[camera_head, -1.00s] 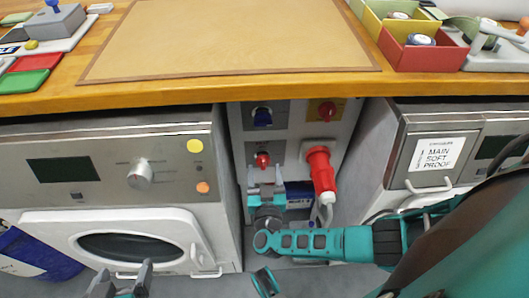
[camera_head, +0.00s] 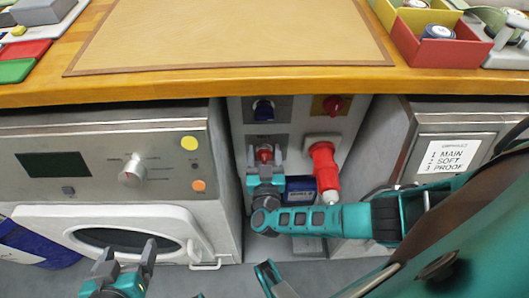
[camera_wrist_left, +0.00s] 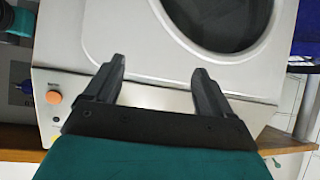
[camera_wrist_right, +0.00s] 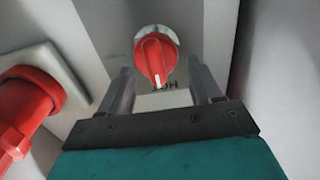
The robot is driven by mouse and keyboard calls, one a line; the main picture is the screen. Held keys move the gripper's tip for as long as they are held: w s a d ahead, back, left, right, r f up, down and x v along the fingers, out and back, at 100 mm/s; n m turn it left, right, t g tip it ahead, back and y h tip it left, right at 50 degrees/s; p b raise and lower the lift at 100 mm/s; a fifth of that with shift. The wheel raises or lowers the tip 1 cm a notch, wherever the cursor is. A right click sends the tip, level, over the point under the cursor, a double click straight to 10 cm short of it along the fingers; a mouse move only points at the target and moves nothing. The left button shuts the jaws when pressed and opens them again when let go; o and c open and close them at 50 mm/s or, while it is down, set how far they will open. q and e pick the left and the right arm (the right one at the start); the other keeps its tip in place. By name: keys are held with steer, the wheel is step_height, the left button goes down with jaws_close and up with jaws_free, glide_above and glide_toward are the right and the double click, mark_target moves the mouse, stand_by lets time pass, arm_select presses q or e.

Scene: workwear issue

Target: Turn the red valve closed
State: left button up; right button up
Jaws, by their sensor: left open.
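The red valve (camera_head: 264,153) is a small red knob on the grey panel between the two machines, below a blue knob. In the right wrist view, the red valve (camera_wrist_right: 154,58) has a white mark on its lower end. My right gripper (camera_head: 265,160) is open in front of it. Its fingertips lie to either side of the knob's lower end in the right wrist view (camera_wrist_right: 160,88), with visible gaps. My left gripper (camera_head: 127,262) is open and empty before the left machine's door; its two fingers also show in the left wrist view (camera_wrist_left: 160,80).
A red plug (camera_head: 324,168) hangs close right of my right gripper. Another red knob (camera_head: 332,104) on a yellow plate and a blue knob (camera_head: 263,110) sit above. The wooden worktop edge (camera_head: 220,90) overhangs the panel. The left machine (camera_head: 110,180) stands beside it.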

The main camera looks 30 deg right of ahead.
steer(key=c, duration=0.9)
